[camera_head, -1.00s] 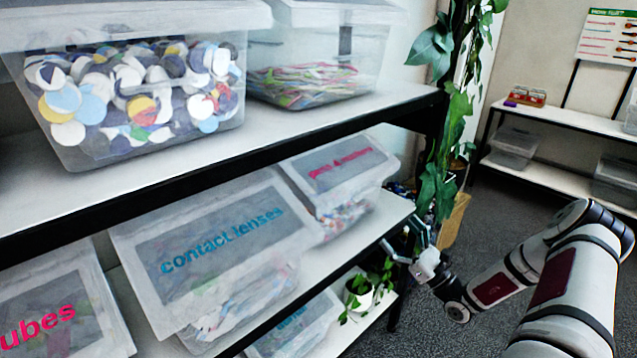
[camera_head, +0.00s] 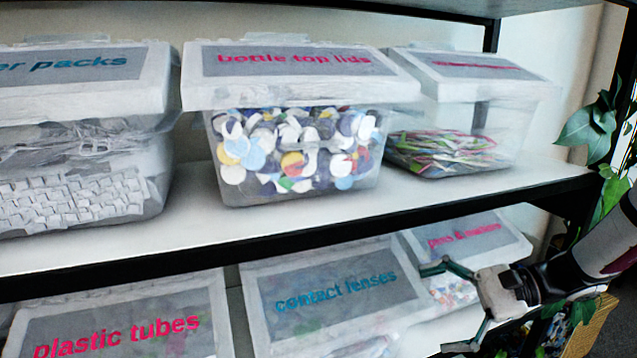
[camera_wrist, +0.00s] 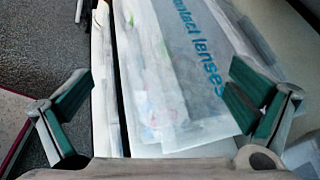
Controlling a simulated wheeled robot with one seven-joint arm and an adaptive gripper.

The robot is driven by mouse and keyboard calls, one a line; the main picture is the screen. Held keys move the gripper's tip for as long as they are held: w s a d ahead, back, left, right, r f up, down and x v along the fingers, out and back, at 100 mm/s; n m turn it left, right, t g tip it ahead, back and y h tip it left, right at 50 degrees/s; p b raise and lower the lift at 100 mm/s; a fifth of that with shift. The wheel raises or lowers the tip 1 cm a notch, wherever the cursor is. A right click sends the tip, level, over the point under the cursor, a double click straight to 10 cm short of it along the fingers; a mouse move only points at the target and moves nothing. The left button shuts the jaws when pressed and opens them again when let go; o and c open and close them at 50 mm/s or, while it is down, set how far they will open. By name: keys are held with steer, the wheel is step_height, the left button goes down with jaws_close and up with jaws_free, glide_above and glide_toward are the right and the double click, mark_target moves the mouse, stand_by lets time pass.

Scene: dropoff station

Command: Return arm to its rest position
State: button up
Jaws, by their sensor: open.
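My gripper (camera_head: 452,305) is at the lower right of the head view, in front of the lower shelf. Its fingers are spread apart with nothing between them. In the wrist view my gripper (camera_wrist: 155,105) shows its two green-padded fingers wide apart, one on each side. The contact lenses bin (camera_head: 335,297) stands on the lower shelf, to the left of my gripper. The same bin fills the middle of the wrist view (camera_wrist: 165,75). My gripper appears apart from it. My arm reaches in from the right edge of the head view.
The upper shelf (camera_head: 440,203) holds a bottle top lids bin (camera_head: 300,80) and other lidded bins. A plastic tubes bin (camera_head: 120,335) and a pink-lettered bin (camera_head: 465,240) stand on the lower shelf. A leafy plant (camera_head: 590,130) is at the right, close to my arm.

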steer(key=s+a+r+n+g+h, duration=0.2)
steer(key=s+r+n+h, duration=0.15)
steer(key=s, duration=0.25)
steer(key=s+a+r+n+g+h, duration=0.1)
steer(key=s+a+r+n+h, duration=0.1)
steer(key=s+a+n+h, duration=0.3)
steer(key=s+d+r+n+t+h, duration=0.2)
steer(key=s+d+r, duration=0.1)
steer(key=s, duration=0.2)
steer(key=s+d+r+n+t+h+p, duration=0.1)
steer(key=s+d+r+n+t+h, duration=0.1)
steer(key=s, duration=0.4)
steer(key=shift+d+r+t+h, duration=0.45)
steer(key=shift+d+t+h, duration=0.1)
steer(key=shift+t+h, duration=0.2)
